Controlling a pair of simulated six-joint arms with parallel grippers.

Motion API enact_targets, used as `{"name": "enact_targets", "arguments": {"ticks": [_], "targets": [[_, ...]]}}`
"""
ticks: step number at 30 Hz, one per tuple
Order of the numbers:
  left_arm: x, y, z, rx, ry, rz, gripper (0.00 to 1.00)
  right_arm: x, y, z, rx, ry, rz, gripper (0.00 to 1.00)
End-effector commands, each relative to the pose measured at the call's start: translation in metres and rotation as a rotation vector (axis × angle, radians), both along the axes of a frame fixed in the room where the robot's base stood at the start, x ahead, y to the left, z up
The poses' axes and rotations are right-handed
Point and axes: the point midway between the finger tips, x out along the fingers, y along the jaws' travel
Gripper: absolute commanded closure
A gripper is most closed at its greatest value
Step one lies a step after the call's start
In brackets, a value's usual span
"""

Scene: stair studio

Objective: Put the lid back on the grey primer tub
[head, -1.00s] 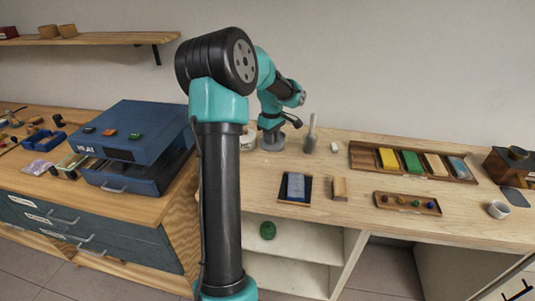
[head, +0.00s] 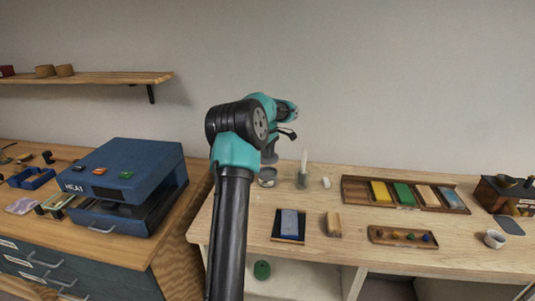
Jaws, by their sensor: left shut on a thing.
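My left gripper (head: 269,158) is at the back left of the wooden bench, pointing down. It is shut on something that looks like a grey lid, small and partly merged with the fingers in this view. A small round grey vessel, seemingly the primer tub (head: 267,178), stands on the bench just below the gripper. I cannot tell the exact gap between the held lid and the tub. My own arm hides the bench to the left of the tub. My right gripper is not in view.
A glass jar with a brush (head: 302,180) and a white block (head: 326,183) stand right of the tub. A wooden tray of coloured blocks (head: 350,190) lies farther right. A blue case (head: 125,165) sits on the left counter.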

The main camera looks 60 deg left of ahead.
Motion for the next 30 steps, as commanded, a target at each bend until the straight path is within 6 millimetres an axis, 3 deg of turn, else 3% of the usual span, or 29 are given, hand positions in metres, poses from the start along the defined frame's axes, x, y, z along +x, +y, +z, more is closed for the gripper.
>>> {"name": "enact_targets", "arguments": {"ticks": [10, 30], "targets": [[0.000, 0.000, -0.009, -0.001, 0.002, 0.000, 1.00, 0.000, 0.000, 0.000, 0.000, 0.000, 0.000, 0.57], [0.000, 0.000, -0.058, 0.000, 0.001, -0.001, 1.00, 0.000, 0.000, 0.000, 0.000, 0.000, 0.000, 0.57]]}}
